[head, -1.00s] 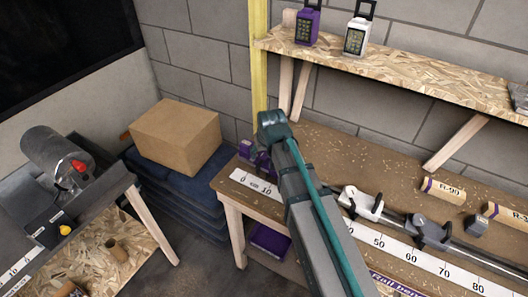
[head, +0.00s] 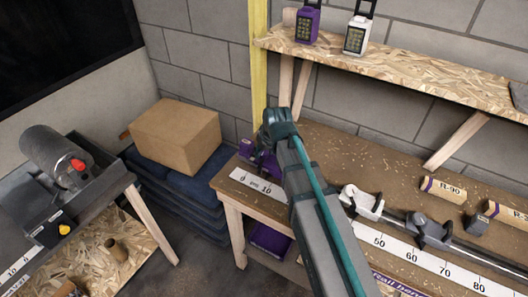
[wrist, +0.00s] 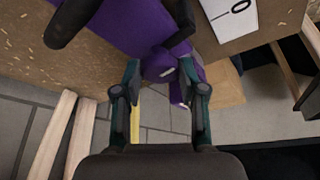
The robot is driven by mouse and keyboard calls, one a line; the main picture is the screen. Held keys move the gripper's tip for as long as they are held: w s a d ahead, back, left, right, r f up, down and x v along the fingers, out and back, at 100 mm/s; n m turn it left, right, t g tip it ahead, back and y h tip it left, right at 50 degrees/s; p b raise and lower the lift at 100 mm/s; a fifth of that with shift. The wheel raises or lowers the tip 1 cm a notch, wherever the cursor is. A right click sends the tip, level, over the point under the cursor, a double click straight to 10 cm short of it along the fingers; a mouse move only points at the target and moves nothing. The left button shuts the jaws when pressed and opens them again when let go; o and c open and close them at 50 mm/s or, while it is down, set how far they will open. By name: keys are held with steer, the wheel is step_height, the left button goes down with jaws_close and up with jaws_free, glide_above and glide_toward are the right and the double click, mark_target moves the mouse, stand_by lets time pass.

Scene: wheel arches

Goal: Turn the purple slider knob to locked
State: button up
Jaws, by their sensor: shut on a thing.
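The purple slider (head: 266,166) sits at the left end of the rail bench, next to the zero end of the white scale. My arm partly hides it in the head view. In the wrist view its purple body (wrist: 120,22) fills the upper middle, and its rounded purple knob (wrist: 160,62) sticks out between my fingers. My gripper (wrist: 161,76) is shut on the knob, one finger on each side. In the head view the fingers are hidden behind my arm. I cannot tell from these views whether the knob is locked.
A white slider (head: 362,202) and a grey slider (head: 430,232) sit on the rail to the right. A shelf (head: 400,68) with purple and white padlocks is above. A cardboard box (head: 175,135) stands left of the bench.

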steer(key=n, duration=0.2)
steer(key=n+g+y+b, duration=0.1)
steer(key=n, duration=0.2)
steer(key=shift+w+d+n+y, duration=0.15)
steer(key=shift+n+y, duration=0.15)
steer(key=shift+g, duration=0.3)
steer(key=o, duration=1.1)
steer(key=shift+r, duration=0.1)
steer(key=v, duration=1.1)
steer(key=shift+d+r, duration=0.15)
steer(key=shift+r, duration=0.2)
